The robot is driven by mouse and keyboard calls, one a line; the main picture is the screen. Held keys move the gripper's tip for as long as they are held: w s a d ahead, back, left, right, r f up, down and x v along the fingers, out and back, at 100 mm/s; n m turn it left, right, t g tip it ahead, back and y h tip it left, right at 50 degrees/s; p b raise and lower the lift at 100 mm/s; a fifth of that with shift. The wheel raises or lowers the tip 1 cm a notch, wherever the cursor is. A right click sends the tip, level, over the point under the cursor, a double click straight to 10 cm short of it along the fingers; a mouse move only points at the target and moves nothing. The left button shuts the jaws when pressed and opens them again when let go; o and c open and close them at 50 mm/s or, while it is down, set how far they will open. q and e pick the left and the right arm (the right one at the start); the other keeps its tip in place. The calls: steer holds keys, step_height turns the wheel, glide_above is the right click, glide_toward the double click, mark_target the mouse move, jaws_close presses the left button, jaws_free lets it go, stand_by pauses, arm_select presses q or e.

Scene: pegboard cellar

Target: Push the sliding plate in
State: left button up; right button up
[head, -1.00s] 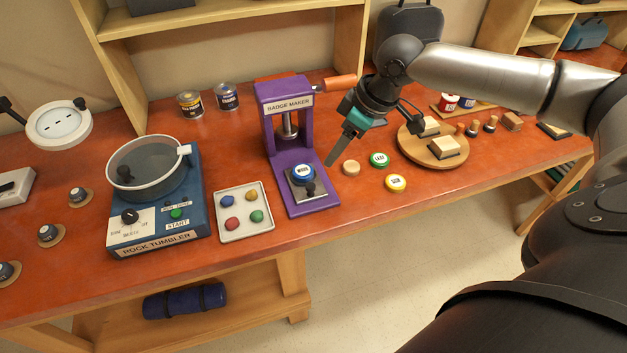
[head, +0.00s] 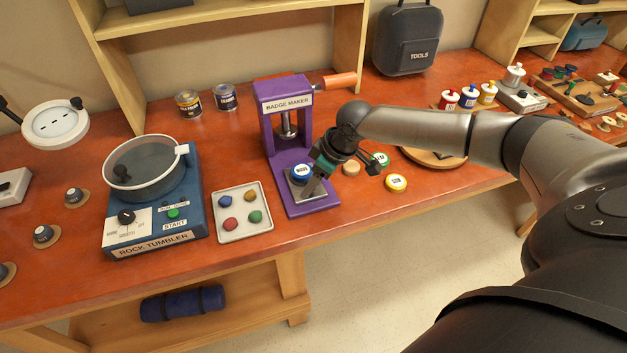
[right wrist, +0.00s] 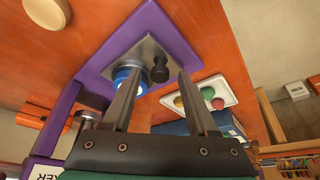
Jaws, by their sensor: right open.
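The purple badge maker (head: 292,91) stands on the orange bench. Its grey sliding plate (head: 293,189) lies on the front of the purple base, out from under the press head. A blue badge (head: 300,173) sits on the plate. In the right wrist view the plate (right wrist: 149,49) carries a black knob (right wrist: 160,70) beside the blue badge (right wrist: 122,79). My right gripper (head: 309,190) is open over the plate and hides the knob in the head view. In the wrist view its fingers (right wrist: 158,73) appear on either side of the knob; contact cannot be told. My left gripper is not in view.
A tray of coloured stones (head: 242,234) and the rock tumbler (head: 155,220) stand left of the badge maker. An orange handle (head: 340,81) sticks out at the top.

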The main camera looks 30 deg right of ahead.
jaws_close()
stand_by(0.4)
stand_by(0.9)
